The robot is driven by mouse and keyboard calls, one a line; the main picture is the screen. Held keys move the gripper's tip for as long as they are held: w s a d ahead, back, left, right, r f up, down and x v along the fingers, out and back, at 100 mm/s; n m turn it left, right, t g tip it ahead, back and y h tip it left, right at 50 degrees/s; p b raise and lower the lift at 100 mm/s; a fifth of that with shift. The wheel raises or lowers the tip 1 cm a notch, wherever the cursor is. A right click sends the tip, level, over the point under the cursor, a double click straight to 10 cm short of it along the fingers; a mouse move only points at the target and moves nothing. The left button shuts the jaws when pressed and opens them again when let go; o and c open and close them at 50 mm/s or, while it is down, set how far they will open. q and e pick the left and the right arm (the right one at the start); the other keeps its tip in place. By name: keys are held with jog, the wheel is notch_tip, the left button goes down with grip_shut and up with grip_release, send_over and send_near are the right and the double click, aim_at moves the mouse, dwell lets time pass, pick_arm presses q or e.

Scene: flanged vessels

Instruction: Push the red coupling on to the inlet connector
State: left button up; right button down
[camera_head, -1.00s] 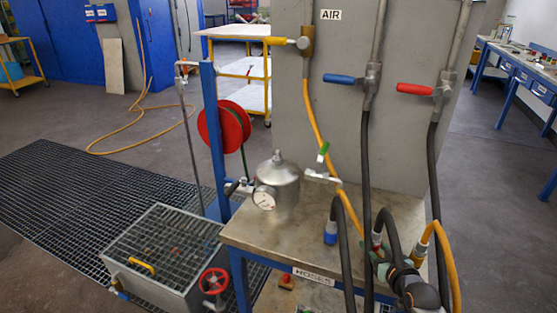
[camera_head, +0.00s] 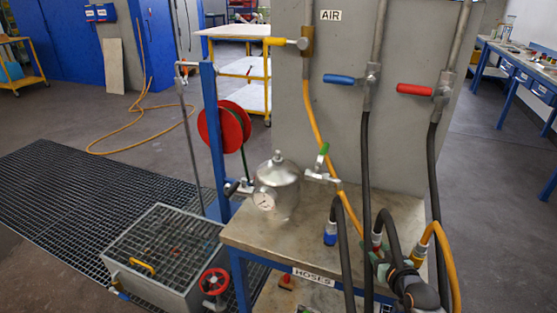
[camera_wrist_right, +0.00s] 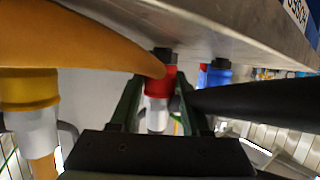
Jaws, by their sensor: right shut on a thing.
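The red coupling (camera_head: 376,241) is on the end of a black hose at the right side of the table, small in the head view. In the right wrist view, the red coupling (camera_wrist_right: 163,82) sits between the two fingers of my right gripper (camera_wrist_right: 160,100), which is shut on it. My right gripper (camera_head: 380,262) is partly hidden by hoses in the head view. A metal vessel (camera_head: 277,183) with a gauge stands on the table to the left. A green-handled valve (camera_head: 322,165) with a short pipe end is on its right; I cannot tell which fitting is the inlet connector. My left gripper is out of view.
A blue coupling (camera_head: 331,233) and a yellow coupling (camera_head: 420,248) are on hoses close beside the red one. Hoses hang from the grey panel (camera_head: 415,140). The table (camera_head: 265,238) is bare in front of the vessel. A grated tank (camera_head: 165,245) stands left.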

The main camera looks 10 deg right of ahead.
aim_at(378, 234)
jog(key=shift+r, duration=0.3)
jog(key=shift+r+p, duration=2.4)
jog(key=shift+p, duration=0.2)
